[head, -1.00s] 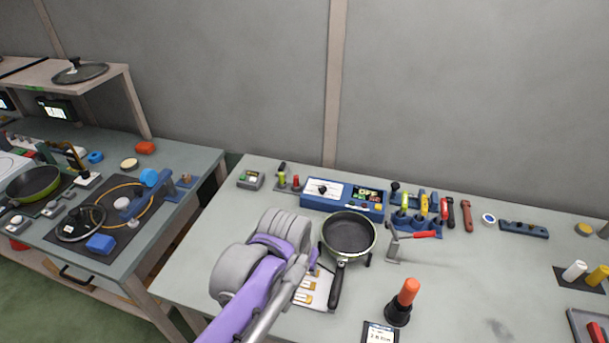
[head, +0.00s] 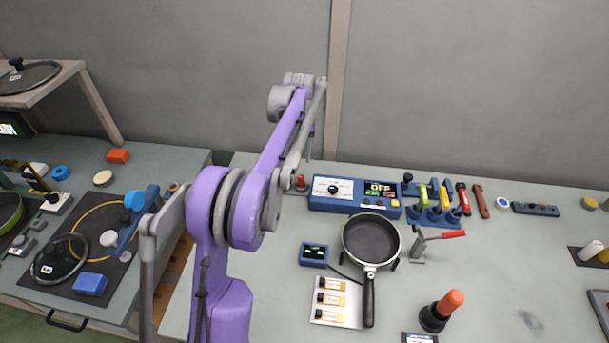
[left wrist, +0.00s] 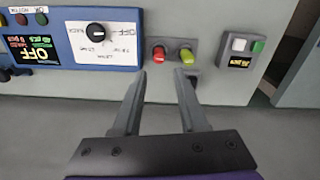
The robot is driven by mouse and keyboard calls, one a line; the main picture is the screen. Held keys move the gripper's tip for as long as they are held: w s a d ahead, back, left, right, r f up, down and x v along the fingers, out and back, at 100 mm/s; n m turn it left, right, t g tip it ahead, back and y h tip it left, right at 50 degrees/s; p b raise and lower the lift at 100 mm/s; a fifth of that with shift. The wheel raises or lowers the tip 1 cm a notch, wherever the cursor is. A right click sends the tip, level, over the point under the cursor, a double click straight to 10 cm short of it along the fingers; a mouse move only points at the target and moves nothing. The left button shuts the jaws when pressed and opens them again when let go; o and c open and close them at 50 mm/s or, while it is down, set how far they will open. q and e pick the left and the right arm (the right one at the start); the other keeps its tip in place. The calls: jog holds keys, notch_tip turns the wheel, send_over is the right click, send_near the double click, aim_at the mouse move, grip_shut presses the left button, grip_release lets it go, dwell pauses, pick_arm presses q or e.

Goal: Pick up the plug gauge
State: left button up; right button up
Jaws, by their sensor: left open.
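A small grey stand with a red-capped and a green-capped piece, which look like plug gauges, sits at the bench's back left. In the left wrist view the red piece (left wrist: 158,53) lies ahead between my fingers and the green piece (left wrist: 185,57) ahead of the right finger. In the head view the red piece (head: 301,183) shows beside my arm, which hides the green one. My left gripper (left wrist: 160,73) is open and empty, short of the stand. Its fingers are hidden in the head view. My right gripper is not in view.
A blue control box (head: 355,192) stands close beside the stand. A box with green and white buttons (left wrist: 241,50) is on its other side. A pan (head: 371,240), a tool rack (head: 432,215) and an orange-handled tool (head: 441,310) occupy the bench (head: 500,270).

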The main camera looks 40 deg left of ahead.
aim_at(301, 176)
pick_arm(q)
jog(key=shift+w+a+f, duration=0.15)
jog(key=shift+w+a, duration=0.1)
jog(key=shift+a, duration=0.05)
jog(key=shift+f, duration=0.4)
jog(key=f, duration=0.3)
jog(key=shift+d+f, duration=0.2)
jog(key=shift+f, duration=3.2)
jog(key=shift+d, duration=0.1)
grip_shut()
